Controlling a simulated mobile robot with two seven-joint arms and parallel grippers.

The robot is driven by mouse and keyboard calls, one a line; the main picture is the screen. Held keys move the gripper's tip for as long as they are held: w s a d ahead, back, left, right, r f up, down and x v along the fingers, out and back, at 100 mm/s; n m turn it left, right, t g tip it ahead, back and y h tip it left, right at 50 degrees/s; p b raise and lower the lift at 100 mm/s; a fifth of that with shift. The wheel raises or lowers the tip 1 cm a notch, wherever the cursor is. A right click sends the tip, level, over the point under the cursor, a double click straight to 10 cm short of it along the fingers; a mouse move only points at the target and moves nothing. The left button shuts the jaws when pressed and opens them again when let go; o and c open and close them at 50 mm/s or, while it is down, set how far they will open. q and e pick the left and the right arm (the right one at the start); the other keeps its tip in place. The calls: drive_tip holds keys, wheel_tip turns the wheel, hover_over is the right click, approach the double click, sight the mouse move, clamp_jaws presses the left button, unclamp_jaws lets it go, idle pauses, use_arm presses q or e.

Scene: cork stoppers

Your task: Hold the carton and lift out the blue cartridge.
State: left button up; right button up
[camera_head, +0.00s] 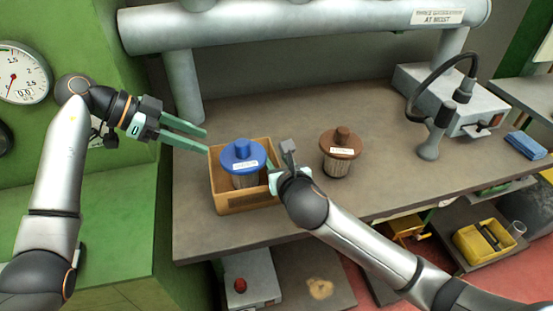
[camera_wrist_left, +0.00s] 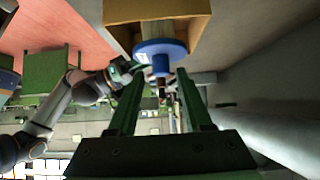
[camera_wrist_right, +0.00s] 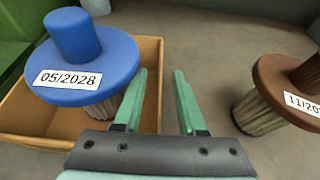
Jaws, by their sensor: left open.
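The carton (camera_head: 248,203) is an open tan box on the workbench. The blue cartridge (camera_head: 242,155) stands in it, with a wide blue cap, a knob and a white label; its ribbed lower body is partly hidden by the carton walls. In the right wrist view the label on the cartridge (camera_wrist_right: 85,78) reads 05/2028. My left gripper (camera_head: 207,141) is open and empty, just left of the cartridge and above the carton's left side. My right gripper (camera_wrist_right: 160,72) is open at the carton's right wall, which shows between its fingers, not visibly squeezed.
A brown-capped cartridge (camera_head: 339,152) stands on the workbench (camera_head: 290,115) right of the carton, close to my right arm. A grey device (camera_head: 445,95) with a cable and handpiece stands at the right. A large pipe (camera_head: 300,27) runs across the back.

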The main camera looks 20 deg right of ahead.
drive_tip(key=shift+w+f, duration=0.15)
drive_tip(key=shift+w, duration=0.25)
clamp_jaws()
idle(1.8)
